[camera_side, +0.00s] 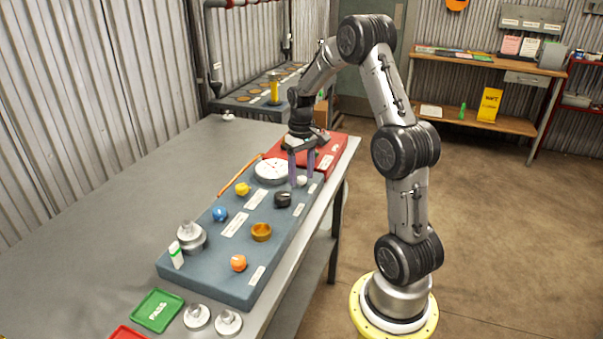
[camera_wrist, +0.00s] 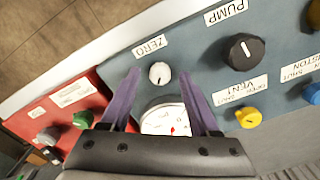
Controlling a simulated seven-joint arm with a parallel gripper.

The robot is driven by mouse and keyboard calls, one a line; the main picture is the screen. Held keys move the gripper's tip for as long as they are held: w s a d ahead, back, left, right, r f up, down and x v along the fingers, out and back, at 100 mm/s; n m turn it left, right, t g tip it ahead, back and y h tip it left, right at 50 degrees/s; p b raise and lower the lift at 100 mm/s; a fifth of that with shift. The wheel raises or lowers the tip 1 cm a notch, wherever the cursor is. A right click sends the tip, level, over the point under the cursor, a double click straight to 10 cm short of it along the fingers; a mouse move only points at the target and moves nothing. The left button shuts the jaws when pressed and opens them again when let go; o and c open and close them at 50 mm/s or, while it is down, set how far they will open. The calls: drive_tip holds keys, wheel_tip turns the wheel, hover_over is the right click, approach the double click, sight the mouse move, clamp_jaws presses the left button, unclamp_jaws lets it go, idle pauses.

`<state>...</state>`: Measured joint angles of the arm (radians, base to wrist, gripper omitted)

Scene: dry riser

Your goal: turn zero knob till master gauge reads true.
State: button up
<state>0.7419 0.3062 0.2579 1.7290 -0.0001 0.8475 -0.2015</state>
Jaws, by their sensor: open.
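The zero knob (camera_wrist: 159,73) is a small white knob with a dark pointer mark, under a ZERO label on the blue-grey panel. In the side view the white knob (camera_side: 302,181) sits near the panel's far right corner. The master gauge (camera_wrist: 166,121) is a white dial with a red mark, partly hidden by my gripper in the wrist view. It also shows in the side view (camera_side: 270,171), but its reading is too small to tell. My gripper (camera_wrist: 160,80) is open, its purple fingers on either side of the knob in the wrist view, with gaps between. Contact cannot be told.
A black pump knob (camera_wrist: 243,51) and a yellow vent knob (camera_wrist: 249,117) stand on the panel nearby. A red panel (camera_side: 327,148) adjoins its far end. Blue (camera_side: 219,213) and orange (camera_side: 238,263) knobs sit nearer. A green PASS tray (camera_side: 157,310) lies in front.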

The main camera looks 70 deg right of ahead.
sight(301, 177)
wheel_tip(301, 177, up, 14)
idle(0.6)
drive_tip(key=shift+f, duration=0.1)
